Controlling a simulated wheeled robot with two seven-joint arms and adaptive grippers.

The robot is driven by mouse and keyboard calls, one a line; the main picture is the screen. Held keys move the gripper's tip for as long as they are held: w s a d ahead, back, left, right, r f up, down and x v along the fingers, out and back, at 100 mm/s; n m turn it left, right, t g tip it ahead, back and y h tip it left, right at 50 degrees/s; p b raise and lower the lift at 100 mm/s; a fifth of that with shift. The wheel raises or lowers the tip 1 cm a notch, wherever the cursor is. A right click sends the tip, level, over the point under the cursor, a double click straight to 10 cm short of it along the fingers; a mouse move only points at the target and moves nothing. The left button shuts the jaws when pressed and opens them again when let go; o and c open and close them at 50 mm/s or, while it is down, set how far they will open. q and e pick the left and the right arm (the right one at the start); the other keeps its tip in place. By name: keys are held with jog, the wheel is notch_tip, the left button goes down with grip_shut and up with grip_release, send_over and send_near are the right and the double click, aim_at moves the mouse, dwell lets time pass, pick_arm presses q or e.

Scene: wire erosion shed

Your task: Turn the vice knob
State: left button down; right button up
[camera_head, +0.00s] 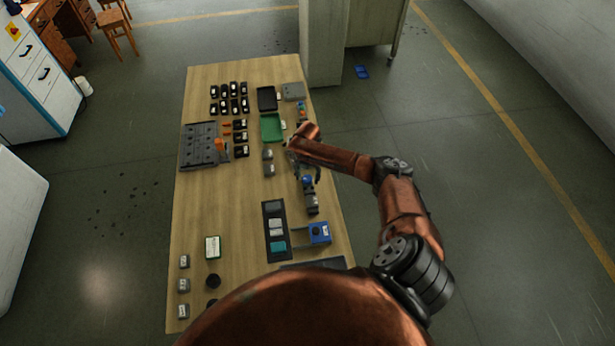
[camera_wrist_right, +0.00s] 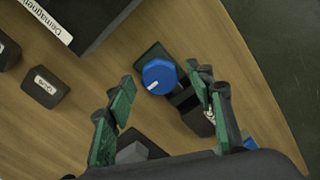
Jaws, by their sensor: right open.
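The blue vice knob (camera_wrist_right: 159,76) has a small white mark on its face. It sits on a dark vice body (camera_wrist_right: 196,112) in the right wrist view. In the head view the knob (camera_head: 307,180) is a small blue spot at the far end of the grey vice (camera_head: 312,203), near the table's right edge. My right gripper (camera_wrist_right: 160,80) is open, with green-padded fingers on either side of the knob in the picture. I cannot tell whether they touch it. In the head view the right gripper (camera_head: 305,168) is over the knob's end of the vice. My left gripper is not in view.
The wooden table (camera_head: 215,210) carries a grey block tray (camera_head: 200,157), a green tray (camera_head: 271,128), a dark tray (camera_head: 264,208) and a blue device (camera_head: 320,233). A large labelled dark box (camera_wrist_right: 85,20) stands near the gripper. The table's middle left is clear.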

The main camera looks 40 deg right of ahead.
aim_at(308, 178)
jog(key=shift+r, duration=0.1)
notch_tip(308, 178, up, 12)
dwell(0.5)
dwell(0.5)
